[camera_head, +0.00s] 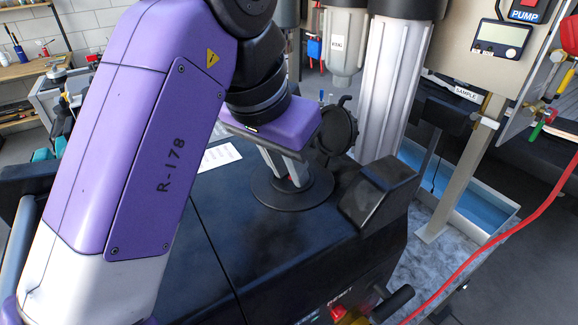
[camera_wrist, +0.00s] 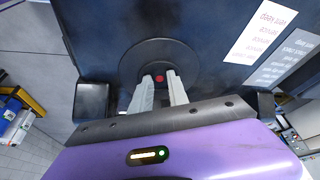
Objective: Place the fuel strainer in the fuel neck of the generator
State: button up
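My gripper (camera_head: 292,183) points down at a round black disc (camera_head: 265,192) on top of the black generator (camera_head: 270,260). In the wrist view, my fingertips (camera_wrist: 159,80) lie over the near part of the disc (camera_wrist: 138,62), with a narrow gap between them. No strainer body is visible. A round black cap (camera_head: 338,130) stands beside the disc.
A raised black housing (camera_head: 380,192) is right of the disc. A white label sheet (camera_head: 220,157) lies on the generator. A red cable (camera_head: 500,235) runs at the right.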

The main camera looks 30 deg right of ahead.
jog(key=p+v, duration=0.6)
jog(key=v, duration=0.6)
jog(key=shift+a, duration=0.1)
dwell(0.5)
